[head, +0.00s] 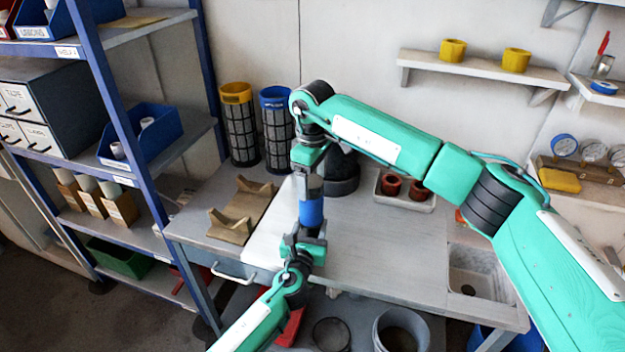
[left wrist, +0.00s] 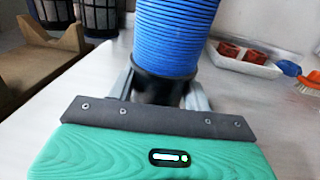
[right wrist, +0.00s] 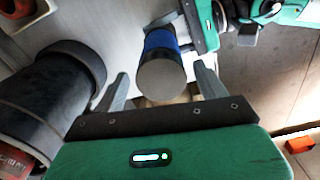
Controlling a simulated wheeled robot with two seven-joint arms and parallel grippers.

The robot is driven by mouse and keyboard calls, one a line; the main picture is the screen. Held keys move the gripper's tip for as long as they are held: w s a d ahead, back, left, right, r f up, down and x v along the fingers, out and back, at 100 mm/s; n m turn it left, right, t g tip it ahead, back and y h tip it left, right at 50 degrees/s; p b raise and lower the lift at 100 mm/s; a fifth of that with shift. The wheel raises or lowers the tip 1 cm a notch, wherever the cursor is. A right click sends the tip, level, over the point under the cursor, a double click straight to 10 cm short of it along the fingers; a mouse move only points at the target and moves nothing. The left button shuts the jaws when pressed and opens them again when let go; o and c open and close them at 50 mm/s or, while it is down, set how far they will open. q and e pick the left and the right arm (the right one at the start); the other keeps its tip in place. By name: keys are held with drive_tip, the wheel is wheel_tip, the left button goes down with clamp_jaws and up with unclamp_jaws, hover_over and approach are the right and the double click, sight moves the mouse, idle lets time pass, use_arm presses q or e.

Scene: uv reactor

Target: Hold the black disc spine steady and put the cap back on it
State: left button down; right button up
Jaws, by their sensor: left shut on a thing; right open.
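In the head view a blue upright cylinder (head: 311,212) stands in my left gripper (head: 307,238), with a grey section above it. In the left wrist view it is a blue ribbed disc stack (left wrist: 175,35) rising from a black collar, and my left gripper is shut at that collar. No black disc spine is clear to me. My right gripper (head: 307,178) points down just above the stack. The right wrist view shows its open fingers either side of the stack's round grey end (right wrist: 160,76). I cannot tell whether this end is a separate cap.
A wooden cradle (head: 232,228) and two mesh cartridges, yellow-topped (head: 236,92) and blue-topped (head: 274,97), stand left on the table. A dark housing (right wrist: 38,100) is close to my right gripper. A white tray (head: 407,202) holds red-brown parts. The front right tabletop (head: 390,260) is clear.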

wheel_tip(320, 180, up, 4)
drive_tip(key=shift+f, duration=0.1)
drive_tip(key=shift+c, duration=0.3)
